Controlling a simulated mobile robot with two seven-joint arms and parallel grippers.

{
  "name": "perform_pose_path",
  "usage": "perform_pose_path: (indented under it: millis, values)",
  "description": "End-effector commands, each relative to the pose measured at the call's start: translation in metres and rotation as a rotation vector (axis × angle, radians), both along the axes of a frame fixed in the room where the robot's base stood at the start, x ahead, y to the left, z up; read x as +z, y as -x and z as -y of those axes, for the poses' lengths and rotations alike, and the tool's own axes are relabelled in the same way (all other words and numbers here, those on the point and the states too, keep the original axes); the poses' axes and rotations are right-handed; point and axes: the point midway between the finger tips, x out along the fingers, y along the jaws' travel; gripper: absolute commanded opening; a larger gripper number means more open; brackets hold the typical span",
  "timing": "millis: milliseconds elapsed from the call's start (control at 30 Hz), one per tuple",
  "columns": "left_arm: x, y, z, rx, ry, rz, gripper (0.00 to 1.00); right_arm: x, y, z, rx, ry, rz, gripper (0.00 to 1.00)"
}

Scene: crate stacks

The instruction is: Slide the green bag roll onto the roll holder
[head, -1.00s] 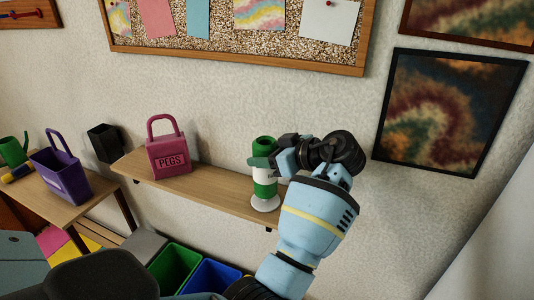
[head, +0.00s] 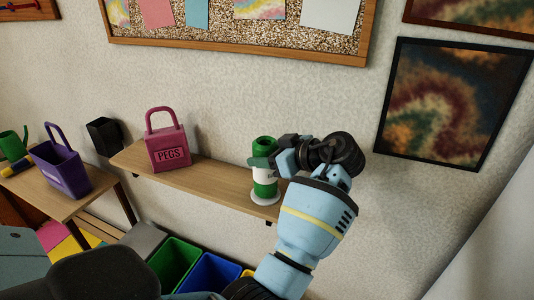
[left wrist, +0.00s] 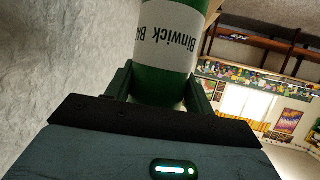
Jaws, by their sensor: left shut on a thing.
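The green bag roll (head: 265,174), green with a white label band, stands upright at the right end of the wooden shelf. The roll holder shows as a round white base (head: 265,201) directly under the roll; any post is hidden by the roll. My left gripper (head: 263,163) is shut on the upper part of the roll from the right. In the left wrist view the roll (left wrist: 168,40) sits between the two green-grey fingers, its label lettering upside down. Whether the roll's bottom touches the base I cannot tell. My right gripper is not in view.
A pink PEGS box (head: 168,149) stands on the wooden shelf (head: 215,182) to the left. A purple bin (head: 62,173) is on a lower table further left. Green (head: 174,262) and blue (head: 213,272) bins stand below the shelf. A wall lies close behind.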

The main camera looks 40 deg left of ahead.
Motion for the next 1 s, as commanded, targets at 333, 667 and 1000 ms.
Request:
perform_pose_path:
  millis: [333,667,1000]
  values:
    - [-0.0065,0.0000,0.0001,-0.001,-0.001,0.001,0.56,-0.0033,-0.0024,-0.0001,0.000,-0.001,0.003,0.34]
    - [-0.0061,0.0000,0.0000,-0.001,0.000,0.001,0.79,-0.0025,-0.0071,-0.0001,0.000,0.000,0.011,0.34]
    - [-0.0066,0.0001,0.0000,0.000,0.000,0.000,0.79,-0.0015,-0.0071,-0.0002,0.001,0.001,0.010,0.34]
